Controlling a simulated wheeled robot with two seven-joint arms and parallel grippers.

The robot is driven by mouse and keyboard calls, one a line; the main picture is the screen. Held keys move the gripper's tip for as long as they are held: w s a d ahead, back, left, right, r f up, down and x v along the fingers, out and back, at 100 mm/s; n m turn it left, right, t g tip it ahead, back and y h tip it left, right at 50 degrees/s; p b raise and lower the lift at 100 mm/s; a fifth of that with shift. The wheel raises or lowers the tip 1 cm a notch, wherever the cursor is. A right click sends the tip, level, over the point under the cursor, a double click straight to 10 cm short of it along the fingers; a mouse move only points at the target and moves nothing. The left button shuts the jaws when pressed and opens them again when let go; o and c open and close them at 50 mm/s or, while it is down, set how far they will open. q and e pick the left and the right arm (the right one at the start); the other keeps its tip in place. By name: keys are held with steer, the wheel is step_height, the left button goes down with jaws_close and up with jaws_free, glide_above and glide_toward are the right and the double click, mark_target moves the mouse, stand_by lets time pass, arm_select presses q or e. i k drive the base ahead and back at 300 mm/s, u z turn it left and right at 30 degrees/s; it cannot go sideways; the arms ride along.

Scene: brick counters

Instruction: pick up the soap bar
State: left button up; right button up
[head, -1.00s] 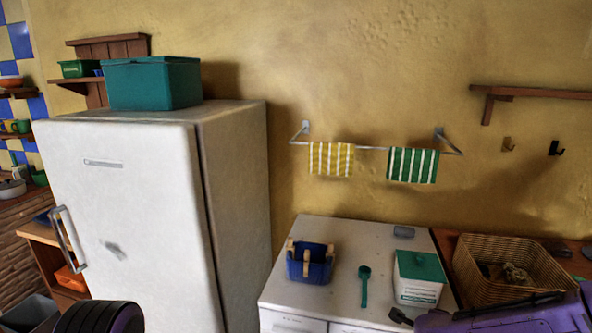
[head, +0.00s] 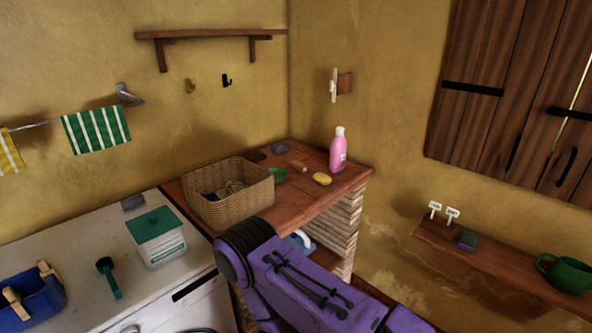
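A yellow rounded bar, which looks like the soap bar (head: 322,179), lies on the brown wooden counter top (head: 313,200) near its front right part. It is just in front of a pink bottle (head: 338,150) with a white cap. Nothing is touching the bar from above. A purple link of my arm with a dark round joint shows at the bottom middle, in front of the counter and below the bar. No fingers of either gripper show in the head view.
A wicker basket (head: 229,197), a green item (head: 277,175) and a brown brush-like item (head: 298,166) share the counter. A white washer with a green-lidded box (head: 156,238) stands left. A wall shelf (head: 500,264) with a green mug (head: 565,274) is at right.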

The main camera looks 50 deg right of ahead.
mark_target(323, 179)
steer(key=z, duration=1.8)
